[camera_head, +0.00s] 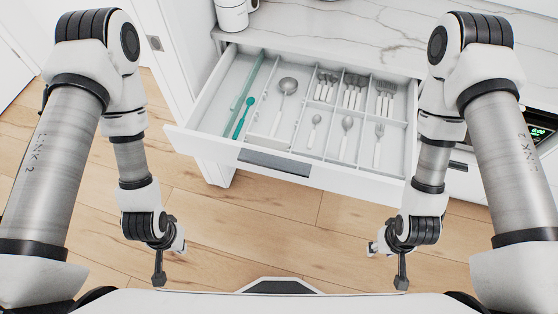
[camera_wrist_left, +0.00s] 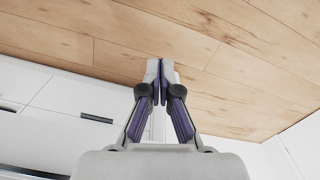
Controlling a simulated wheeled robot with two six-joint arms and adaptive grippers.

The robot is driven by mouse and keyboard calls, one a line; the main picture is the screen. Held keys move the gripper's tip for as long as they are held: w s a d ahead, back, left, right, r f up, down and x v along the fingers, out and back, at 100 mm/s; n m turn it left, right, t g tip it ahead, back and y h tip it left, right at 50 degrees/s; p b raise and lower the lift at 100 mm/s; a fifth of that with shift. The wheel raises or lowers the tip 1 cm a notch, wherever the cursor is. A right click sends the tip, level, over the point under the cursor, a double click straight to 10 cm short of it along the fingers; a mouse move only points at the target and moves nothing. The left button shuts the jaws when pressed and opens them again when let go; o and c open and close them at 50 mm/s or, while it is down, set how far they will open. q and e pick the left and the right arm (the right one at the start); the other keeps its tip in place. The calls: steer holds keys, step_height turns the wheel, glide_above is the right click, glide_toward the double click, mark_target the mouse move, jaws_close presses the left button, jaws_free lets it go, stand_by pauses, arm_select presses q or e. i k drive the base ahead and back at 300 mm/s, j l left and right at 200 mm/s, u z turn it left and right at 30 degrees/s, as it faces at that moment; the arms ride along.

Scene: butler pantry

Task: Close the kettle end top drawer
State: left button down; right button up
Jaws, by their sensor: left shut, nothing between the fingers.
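The white top drawer (camera_head: 340,180) under the marble counter is pulled well open in the head view. Its front panel has a dark recessed handle (camera_head: 275,163). A white kettle (camera_head: 232,13), cut off by the top edge, stands on the counter above the drawer's left end. My left gripper (camera_head: 160,278) hangs in front of the drawer, below its left front corner, and touches nothing. The left wrist view shows its fingers (camera_wrist_left: 160,72) closed together and empty. My right gripper (camera_head: 402,280) hangs in front of the drawer's right corner; its fingers are too unclear to read.
The drawer holds a divided tray with several forks and spoons, a ladle (camera_head: 287,87) and green utensils (camera_head: 243,118). An appliance with a lit display (camera_head: 538,131) is at the right. Wooden floor (camera_head: 280,215) lies clear before the drawer.

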mark_target(319, 166)
steer(key=k+l+z, duration=0.15)
steer(key=k+z, duration=0.15)
steer(key=z, duration=0.2)
steer(key=k+l+z, duration=0.2)
steer(key=z, duration=0.25)
